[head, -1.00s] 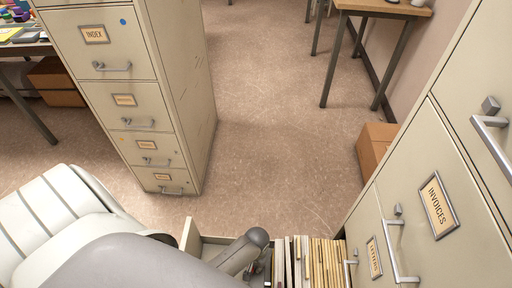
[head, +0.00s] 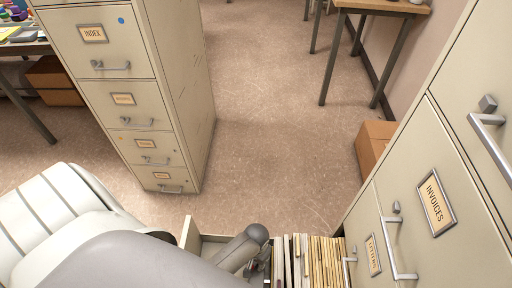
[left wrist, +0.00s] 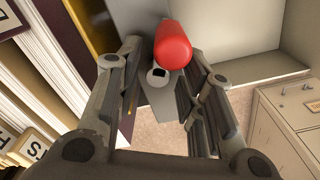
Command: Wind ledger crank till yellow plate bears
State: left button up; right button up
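The crank shows in the left wrist view as a red knob (left wrist: 173,44) on a grey metal arm (left wrist: 157,96). My left gripper (left wrist: 165,62) is open, with its fingers on either side of the crank; the knob sits near the right finger, and I cannot tell whether they touch. A dark yellow strip (left wrist: 98,30), perhaps the yellow plate, stands beside the files at upper left. In the head view my left gripper (head: 260,266) is mostly hidden under my arm, over the open drawer (head: 190,235). My right gripper is not in view.
Upright files (head: 312,262) fill the drawer's right part. The INVOICES cabinet (head: 455,150) with bar handles stands close on the right. The INDEX cabinet (head: 115,95) stands at left. A cardboard box (head: 373,143) and a table (head: 375,5) are farther back. The floor between is clear.

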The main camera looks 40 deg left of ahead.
pick_arm(q)
notch_tip(320, 180, up, 11)
dwell(0.5)
dwell(0.4)
